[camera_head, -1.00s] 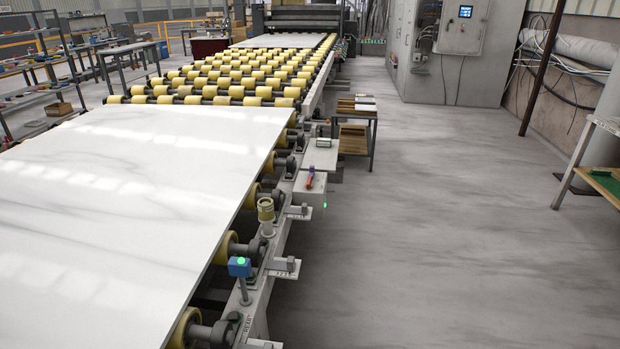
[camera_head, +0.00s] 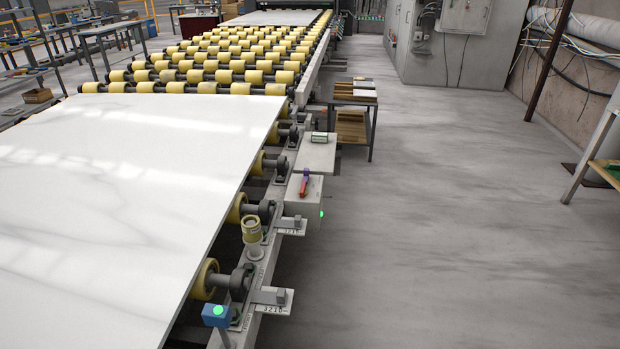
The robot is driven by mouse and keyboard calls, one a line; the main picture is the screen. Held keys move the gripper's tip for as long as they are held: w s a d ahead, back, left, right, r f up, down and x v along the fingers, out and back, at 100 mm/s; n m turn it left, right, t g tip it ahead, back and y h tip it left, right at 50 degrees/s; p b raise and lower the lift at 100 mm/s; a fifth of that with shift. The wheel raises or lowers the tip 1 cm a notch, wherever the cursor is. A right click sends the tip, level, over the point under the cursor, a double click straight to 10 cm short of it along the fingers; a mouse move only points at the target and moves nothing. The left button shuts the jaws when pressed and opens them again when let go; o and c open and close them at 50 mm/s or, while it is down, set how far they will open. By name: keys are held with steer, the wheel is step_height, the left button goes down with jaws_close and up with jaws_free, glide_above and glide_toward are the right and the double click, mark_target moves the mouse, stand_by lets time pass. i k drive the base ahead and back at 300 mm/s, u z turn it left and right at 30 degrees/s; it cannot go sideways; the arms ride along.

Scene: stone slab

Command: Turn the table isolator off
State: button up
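A small grey box (camera_head: 307,205) is fixed to the right side of the roller table (camera_head: 268,245). A red-orange handle with a purplish part, which looks like the isolator switch (camera_head: 304,183), sits on top of this box. The handle points roughly along the table's length; its on or off marking is too small to read. A green light (camera_head: 322,214) glows on the box's right side. My gripper is not in view.
A white marble slab (camera_head: 120,180) lies on the yellow rollers. A blue sensor box (camera_head: 215,315) with a green light and a yellowish cylinder (camera_head: 251,230) stand along the near edge. A small rack (camera_head: 354,110) stands beyond. The floor (camera_head: 430,230) at right is clear.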

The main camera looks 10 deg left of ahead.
mark_target(303, 190)
steer(key=u, duration=0.25)
steer(key=i, duration=1)
steer(key=u, duration=0.5)
